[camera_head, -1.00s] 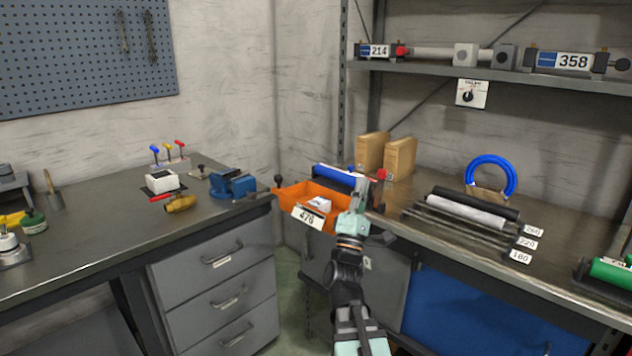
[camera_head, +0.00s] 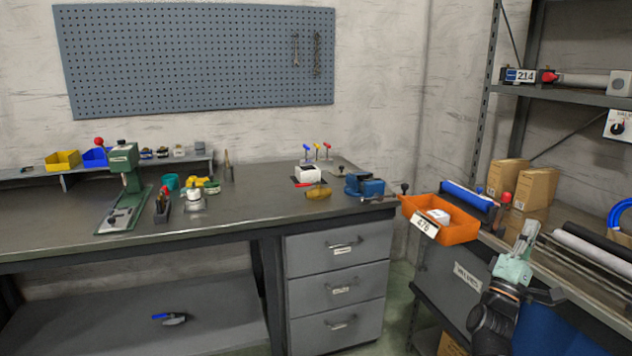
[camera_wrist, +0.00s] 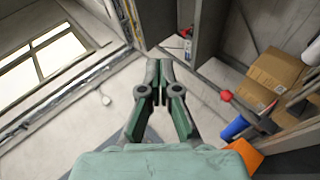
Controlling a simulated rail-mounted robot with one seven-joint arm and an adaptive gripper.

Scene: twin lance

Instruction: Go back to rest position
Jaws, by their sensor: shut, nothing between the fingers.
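My gripper (camera_head: 527,236) is at the right in the head view, at the end of my raised arm, in front of the right-hand bench. In the wrist view my gripper (camera_wrist: 161,70) shows its two fingers together at the tips with nothing between them. The fingers point out over the room, with no object close to them.
An orange bin (camera_head: 455,232) labelled 476 is just left of my gripper. Cardboard boxes (camera_head: 532,188) and a blue roll (camera_head: 468,196) stand behind it. The left workbench (camera_head: 250,228) carries a blue vise (camera_head: 364,186) and small tools. Open air lies before the left bench.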

